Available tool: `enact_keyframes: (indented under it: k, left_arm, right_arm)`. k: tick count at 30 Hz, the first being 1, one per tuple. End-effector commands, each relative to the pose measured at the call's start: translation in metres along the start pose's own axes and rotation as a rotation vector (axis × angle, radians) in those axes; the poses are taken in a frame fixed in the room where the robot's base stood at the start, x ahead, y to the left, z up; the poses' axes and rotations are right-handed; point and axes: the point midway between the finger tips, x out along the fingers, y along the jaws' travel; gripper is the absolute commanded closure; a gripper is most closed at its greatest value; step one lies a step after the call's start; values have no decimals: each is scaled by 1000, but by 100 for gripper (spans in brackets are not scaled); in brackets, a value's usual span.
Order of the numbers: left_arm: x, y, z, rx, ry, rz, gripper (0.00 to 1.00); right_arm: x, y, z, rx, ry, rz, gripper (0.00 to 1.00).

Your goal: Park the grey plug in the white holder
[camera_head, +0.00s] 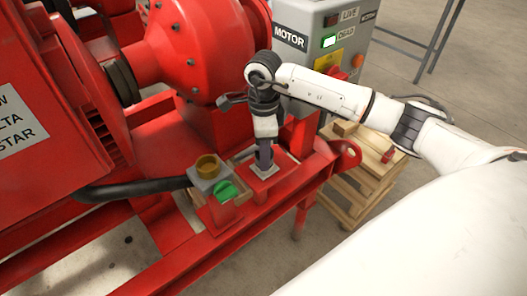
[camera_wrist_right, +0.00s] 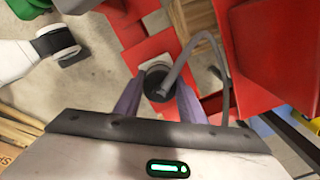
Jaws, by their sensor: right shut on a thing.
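My right gripper (camera_head: 264,155) points down over a small white square holder (camera_head: 265,170) on a red pedestal. In the right wrist view its two purple-grey fingers (camera_wrist_right: 156,98) are shut on a dark grey round plug (camera_wrist_right: 155,78) with a grey cable looping off to the right. In the head view the plug is hidden by the gripper, so I cannot tell whether it sits in the holder or just above it. My left gripper is not in view.
A grey box with a brass ring (camera_head: 207,166) and a green cap (camera_head: 226,191) stand left of the holder. A black hose (camera_head: 135,188) reaches the box. Red machinery (camera_head: 200,55) and the grey motor cabinet (camera_head: 310,45) rise behind. A wooden pallet stack (camera_head: 362,165) stands at right.

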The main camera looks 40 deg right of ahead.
Motion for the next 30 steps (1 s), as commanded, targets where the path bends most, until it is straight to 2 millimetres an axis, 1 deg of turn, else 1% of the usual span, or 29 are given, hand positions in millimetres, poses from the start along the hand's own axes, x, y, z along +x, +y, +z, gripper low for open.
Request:
enact_keyframes:
  k: [1, 2, 4, 6, 17, 18, 22, 27, 30]
  left_arm:
    - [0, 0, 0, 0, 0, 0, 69]
    - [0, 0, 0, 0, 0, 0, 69]
    - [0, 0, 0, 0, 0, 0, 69]
    - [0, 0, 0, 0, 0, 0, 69]
    - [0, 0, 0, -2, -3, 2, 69]
    - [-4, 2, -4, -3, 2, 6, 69]
    - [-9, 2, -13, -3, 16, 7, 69]
    - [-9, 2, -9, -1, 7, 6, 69]
    - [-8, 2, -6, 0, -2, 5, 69]
  right_arm:
    - [0, 0, 0, 0, 0, 0, 91]
    - [0, 0, 0, 0, 0, 0, 62]
    - [0, 0, 0, 0, 0, 0, 50]
    - [0, 0, 0, 0, 0, 0, 42]
    - [0, 0, 0, 0, 1, 1, 42]
    - [-2, 0, 0, 0, 0, -1, 42]
    - [-28, -1, 0, -1, -2, -5, 42]
    - [-63, -1, 0, 0, -2, -4, 42]
    - [-81, -1, 0, -1, -1, -3, 42]
